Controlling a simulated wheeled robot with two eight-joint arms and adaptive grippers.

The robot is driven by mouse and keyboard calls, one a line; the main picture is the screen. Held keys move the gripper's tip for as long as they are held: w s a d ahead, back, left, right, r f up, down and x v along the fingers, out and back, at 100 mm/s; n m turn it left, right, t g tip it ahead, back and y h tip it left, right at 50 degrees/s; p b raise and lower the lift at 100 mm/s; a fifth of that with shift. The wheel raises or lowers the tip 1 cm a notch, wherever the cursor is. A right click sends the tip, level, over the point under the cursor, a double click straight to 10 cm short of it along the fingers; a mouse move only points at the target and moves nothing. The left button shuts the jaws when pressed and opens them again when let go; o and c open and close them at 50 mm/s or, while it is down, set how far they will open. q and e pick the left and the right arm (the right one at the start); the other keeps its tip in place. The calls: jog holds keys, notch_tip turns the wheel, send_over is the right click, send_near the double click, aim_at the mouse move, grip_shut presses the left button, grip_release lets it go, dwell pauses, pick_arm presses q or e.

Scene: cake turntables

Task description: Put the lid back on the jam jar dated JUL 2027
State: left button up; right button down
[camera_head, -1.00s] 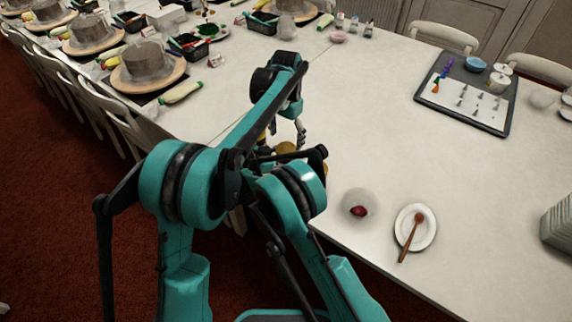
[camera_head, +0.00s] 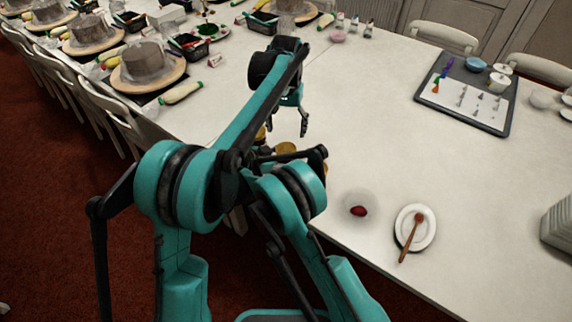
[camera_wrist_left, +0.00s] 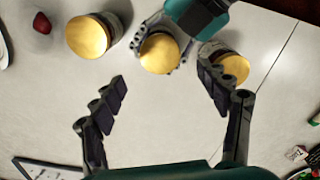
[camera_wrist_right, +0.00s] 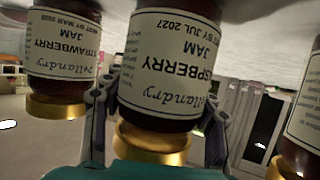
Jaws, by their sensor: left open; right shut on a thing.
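The raspberry jam jar dated JUL 2027 (camera_wrist_right: 170,65) stands between two other jars, with its label upside down in the right wrist view. A gold lid (camera_wrist_right: 150,145) is at its mouth; I cannot tell whether it is fully seated. The lid also shows in the left wrist view (camera_wrist_left: 160,53). My right gripper (camera_wrist_right: 165,105) is shut on this jar's sides. My left gripper (camera_wrist_left: 165,80) is open and empty, apart from the jars. In the head view the left gripper (camera_head: 290,122) hangs above the table's near edge, and my arms hide most of the jars.
A strawberry jam jar (camera_wrist_right: 64,50) and a third gold-lidded jar (camera_wrist_right: 305,130) flank the held jar. A clear bowl with a red berry (camera_head: 358,211) and a plate with a wooden spoon (camera_head: 415,225) lie to the right. The table's middle is clear.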

aim_at(286, 149)
pick_arm(q)
jog(key=shift+f, duration=0.15)
jog(key=shift+f, duration=3.9)
jog(key=c, duration=1.2)
jog(key=o, duration=1.4)
jog(key=shift+c, duration=0.2)
notch_tip(286, 149, up, 12)
